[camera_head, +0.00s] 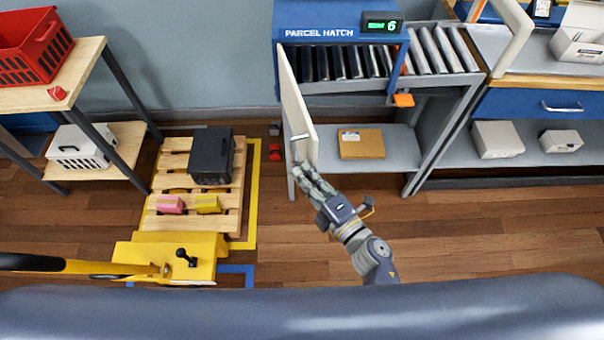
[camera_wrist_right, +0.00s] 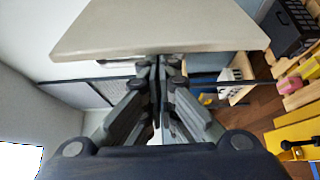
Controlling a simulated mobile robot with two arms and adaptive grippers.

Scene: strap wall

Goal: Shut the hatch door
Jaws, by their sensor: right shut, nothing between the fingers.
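The hatch door (camera_head: 297,110) is a cream panel at the left side of the blue parcel hatch (camera_head: 340,22). It stands open, swung out toward me, with a small handle (camera_head: 300,137) near its lower end. My right gripper (camera_head: 303,168) is shut and empty at the door's lower end. In the right wrist view the closed fingertips (camera_wrist_right: 158,62) meet the near edge of the door (camera_wrist_right: 160,28); I cannot tell if they touch it. My left gripper is not in view.
Rollers (camera_head: 345,62) lie behind the open hatch, above a grey shelf with a cardboard parcel (camera_head: 361,144). An orange tab (camera_head: 403,100) sits at the hatch's right side. A pallet (camera_head: 160,180) with a black box (camera_head: 212,156) stands left. Floor to the right is clear.

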